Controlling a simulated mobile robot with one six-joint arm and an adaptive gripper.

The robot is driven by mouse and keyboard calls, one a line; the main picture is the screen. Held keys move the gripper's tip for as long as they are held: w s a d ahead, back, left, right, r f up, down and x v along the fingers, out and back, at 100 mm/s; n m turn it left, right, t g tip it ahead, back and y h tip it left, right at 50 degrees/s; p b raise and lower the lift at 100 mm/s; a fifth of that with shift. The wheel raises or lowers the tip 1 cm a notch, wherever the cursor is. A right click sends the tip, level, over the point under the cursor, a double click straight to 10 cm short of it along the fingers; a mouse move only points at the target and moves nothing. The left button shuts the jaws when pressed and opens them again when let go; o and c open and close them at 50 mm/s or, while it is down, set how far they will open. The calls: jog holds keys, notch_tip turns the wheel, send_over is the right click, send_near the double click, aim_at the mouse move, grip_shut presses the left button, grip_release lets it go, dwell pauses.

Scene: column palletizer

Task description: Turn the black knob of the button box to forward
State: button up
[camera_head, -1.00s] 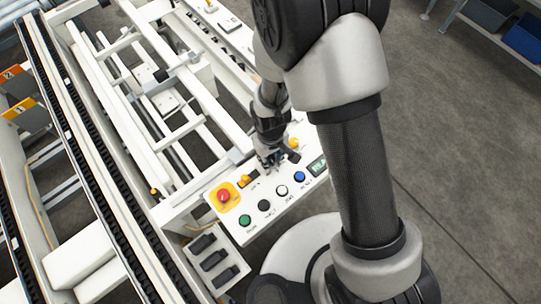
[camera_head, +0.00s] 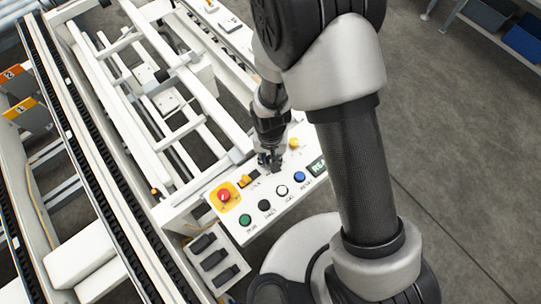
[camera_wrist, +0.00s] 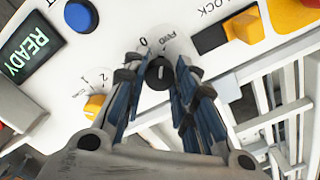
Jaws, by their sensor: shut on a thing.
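The black knob (camera_wrist: 159,73) of the button box shows in the wrist view between my fingers, with a short white mark on its face. The labels "0" and "FWD" are printed on the white panel beside it; I cannot tell exactly which one the mark lines up with. My gripper (camera_wrist: 158,90) is shut on the knob, one blue-grey finger on each side. In the head view, my gripper (camera_head: 269,162) reaches down to the back part of the white button box (camera_head: 265,222) and hides the knob.
A yellow knob (camera_wrist: 94,106) sits close to one finger, and a yellow switch (camera_wrist: 246,26) is on the other side. The box also carries a red emergency stop (camera_head: 224,196), a blue button (camera_head: 299,176) and a READY display (camera_wrist: 27,52). White conveyor framing (camera_head: 180,132) stands behind.

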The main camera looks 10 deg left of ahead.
aim_at(270, 159)
jog(key=shift+m, duration=0.6)
jog(key=o, duration=1.1)
jog(key=shift+c, duration=0.2)
notch_tip(270, 159, up, 12)
dwell(0.4)
